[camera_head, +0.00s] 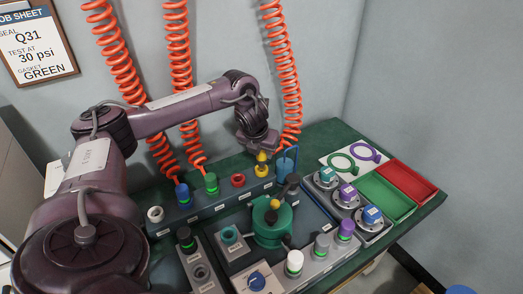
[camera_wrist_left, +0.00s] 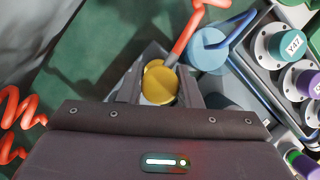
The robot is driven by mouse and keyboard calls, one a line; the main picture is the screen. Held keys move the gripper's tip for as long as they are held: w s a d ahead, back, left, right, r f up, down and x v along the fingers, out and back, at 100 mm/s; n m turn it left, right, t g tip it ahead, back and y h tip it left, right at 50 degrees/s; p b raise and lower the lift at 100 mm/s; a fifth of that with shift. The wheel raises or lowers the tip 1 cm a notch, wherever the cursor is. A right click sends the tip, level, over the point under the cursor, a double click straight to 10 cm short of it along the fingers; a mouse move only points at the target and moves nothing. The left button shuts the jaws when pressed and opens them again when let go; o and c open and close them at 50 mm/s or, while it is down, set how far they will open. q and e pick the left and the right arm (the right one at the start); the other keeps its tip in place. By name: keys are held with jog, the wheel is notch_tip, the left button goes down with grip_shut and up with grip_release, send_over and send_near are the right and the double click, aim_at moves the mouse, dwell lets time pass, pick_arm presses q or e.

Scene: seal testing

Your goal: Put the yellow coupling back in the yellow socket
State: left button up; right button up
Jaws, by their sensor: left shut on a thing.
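My left gripper (camera_head: 261,148) comes down over the right end of the row of sockets. It is shut on the yellow coupling (camera_head: 262,157), which also shows between the fingers in the left wrist view (camera_wrist_left: 163,88). An orange hose runs from the coupling's end in the wrist view. The yellow socket (camera_head: 262,171) is just below the coupling in the head view. The coupling looks close to upright over it, but I cannot tell whether it is seated or just above. My right gripper is not in view.
Blue (camera_head: 182,193) and green (camera_head: 211,183) couplings stand on the socket rail (camera_head: 215,206), with red (camera_head: 238,180) and white (camera_head: 155,214) sockets. A blue-handled cylinder (camera_head: 286,165) stands close right of the gripper. A teal vessel (camera_head: 272,225) is in front. Green (camera_head: 385,199) and red (camera_head: 408,181) trays lie right.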

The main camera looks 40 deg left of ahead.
pick_arm(q)
jog(key=shift+p, duration=0.3)
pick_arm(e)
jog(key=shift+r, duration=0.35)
pick_arm(q)
jog(key=shift+f+b, duration=0.85)
jog(key=shift+f, duration=0.5)
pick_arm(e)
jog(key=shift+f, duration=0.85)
pick_arm(q)
jog(key=o, duration=1.1)
jog(key=shift+s+r, duration=0.1)
jog(key=shift+r, duration=0.45)
jog(key=p+v, duration=0.1)
jog(key=v, duration=0.5)
jog(key=shift+s+r, duration=0.3)
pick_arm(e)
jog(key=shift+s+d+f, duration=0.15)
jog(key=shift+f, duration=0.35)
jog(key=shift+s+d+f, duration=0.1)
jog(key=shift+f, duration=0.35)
